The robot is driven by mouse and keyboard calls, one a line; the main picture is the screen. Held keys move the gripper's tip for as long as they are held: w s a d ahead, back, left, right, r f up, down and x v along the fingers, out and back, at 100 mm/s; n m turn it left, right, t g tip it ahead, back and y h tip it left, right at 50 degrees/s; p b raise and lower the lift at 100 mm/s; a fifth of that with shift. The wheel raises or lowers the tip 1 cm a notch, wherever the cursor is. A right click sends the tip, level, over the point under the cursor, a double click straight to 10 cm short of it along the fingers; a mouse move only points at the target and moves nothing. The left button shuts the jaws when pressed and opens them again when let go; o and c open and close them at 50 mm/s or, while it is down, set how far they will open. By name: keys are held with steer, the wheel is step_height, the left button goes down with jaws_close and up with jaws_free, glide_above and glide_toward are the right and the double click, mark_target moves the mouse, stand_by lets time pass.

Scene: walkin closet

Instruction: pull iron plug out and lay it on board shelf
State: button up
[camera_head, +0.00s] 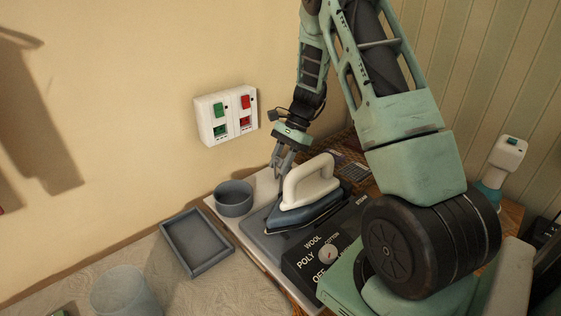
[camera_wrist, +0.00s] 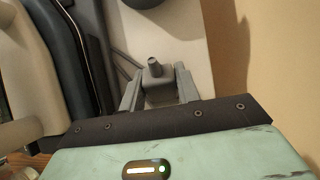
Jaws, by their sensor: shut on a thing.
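My gripper (camera_head: 279,166) is low behind the iron (camera_head: 312,182), between it and a round grey bowl. The wrist view shows its two fingers (camera_wrist: 157,92) shut on a small grey block with a round stub, apparently the plug (camera_wrist: 154,72). In the head view the plug is too small to make out. The iron has a cream handle and a dark blue body, and rests on a dark grey base with a fabric dial. A pale board (camera_head: 266,184) lies under the bowl and around this base; the wrist view shows it beyond the fingers (camera_wrist: 186,45).
A white double wall socket (camera_head: 226,116) with green and red switches has no plug visible in it. The grey bowl (camera_head: 233,198) and an empty grey tray (camera_head: 195,243) are left of the iron. A translucent cup (camera_head: 126,291) stands at the front left.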

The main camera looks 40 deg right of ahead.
steer(key=shift+f+b, duration=0.35)
steer(key=shift+f, duration=0.35)
steer(key=o, duration=1.2)
steer(key=shift+c, duration=0.2)
steer(key=v, duration=1.7)
steer(key=shift+r+b, duration=0.25)
steer(key=shift+b, duration=0.05)
